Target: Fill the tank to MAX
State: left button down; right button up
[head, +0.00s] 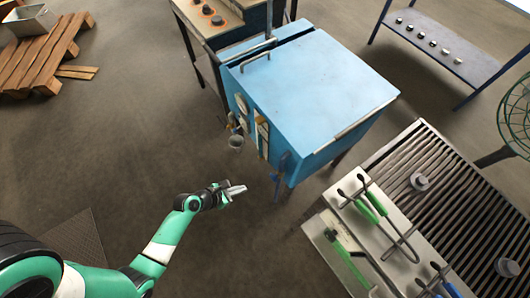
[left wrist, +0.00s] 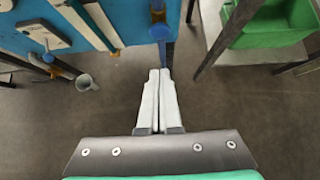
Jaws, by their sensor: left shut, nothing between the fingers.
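The blue tank (head: 310,85) stands at the centre of the head view, its side panel facing my left arm. A narrow upright gauge (head: 262,138) is on that side; no MAX mark or level is readable. A blue valve-like part (head: 281,172) hangs at the near corner; it also shows in the left wrist view (left wrist: 160,30). A small grey cup (head: 235,142) hangs below a brass fitting (head: 230,123). My left gripper (head: 236,190) is shut and empty, apart from the tank. In the left wrist view its fingers (left wrist: 158,82) point toward the blue part. My right gripper is not in view.
A slatted bench (head: 470,190) with green-handled tongs (head: 372,201) stands at the right. A blue shelf (head: 440,55) holds several small pieces. A wooden pallet (head: 40,55) with a metal box lies at upper left. Open floor surrounds my left gripper.

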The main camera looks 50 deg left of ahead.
pick_arm(q)
jog(key=shift+w, duration=0.2)
jog(key=b, duration=0.8)
send_near(271, 178)
jog(key=x, duration=0.5)
jog(key=shift+d, duration=0.1)
jog(key=shift+w+r, duration=0.15)
jog(key=shift+w, duration=0.15)
